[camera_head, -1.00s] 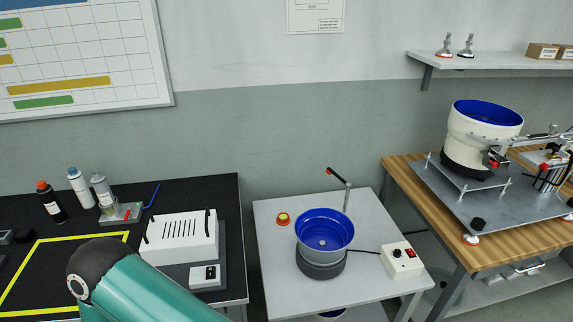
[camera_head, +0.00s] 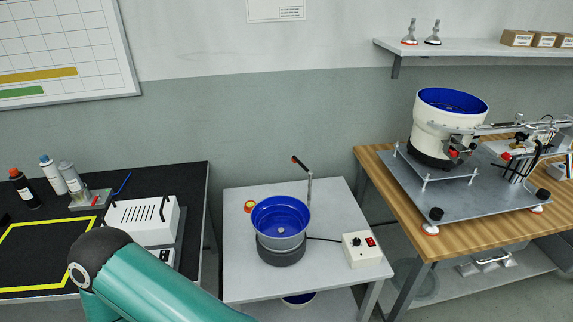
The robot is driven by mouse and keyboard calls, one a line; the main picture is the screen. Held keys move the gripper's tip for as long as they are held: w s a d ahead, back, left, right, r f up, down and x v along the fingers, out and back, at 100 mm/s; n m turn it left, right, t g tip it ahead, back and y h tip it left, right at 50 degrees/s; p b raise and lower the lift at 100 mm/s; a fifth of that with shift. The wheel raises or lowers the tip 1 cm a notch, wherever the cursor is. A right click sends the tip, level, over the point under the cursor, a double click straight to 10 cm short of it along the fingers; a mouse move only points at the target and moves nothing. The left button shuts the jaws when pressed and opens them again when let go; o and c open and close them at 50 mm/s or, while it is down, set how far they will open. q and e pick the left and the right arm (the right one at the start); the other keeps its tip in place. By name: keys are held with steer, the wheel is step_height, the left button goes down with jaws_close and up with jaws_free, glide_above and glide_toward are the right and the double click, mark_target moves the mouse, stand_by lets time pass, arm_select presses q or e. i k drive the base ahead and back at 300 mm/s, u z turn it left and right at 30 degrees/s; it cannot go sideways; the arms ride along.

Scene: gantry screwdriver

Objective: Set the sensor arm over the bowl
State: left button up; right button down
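The blue bowl (camera_head: 281,217) sits on a dark grey round base on the light grey table in the middle. The sensor arm (camera_head: 301,166) is a short black bar with a red tip on top of a thin upright post (camera_head: 309,190) behind and right of the bowl. The bar points up and to the left, toward the back wall, and is not over the bowl. A teal arm link of mine crosses the lower left. Neither of my grippers is in view.
A control box (camera_head: 361,250) with a black knob and red switch stands right of the bowl. A red and yellow button (camera_head: 250,206) sits behind left. A wooden bench (camera_head: 480,245) with a larger white feeder (camera_head: 447,125) stands right. A black bench (camera_head: 190,180) stands left.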

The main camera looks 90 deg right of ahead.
mark_target(295, 159)
steer(key=u, duration=0.5)
steer(key=i, duration=0.15)
steer(key=z, duration=2.2)
steer(key=k, duration=0.8)
steer(key=z, duration=0.3)
steer(key=i, duration=0.5)
steer(key=z, duration=0.15)
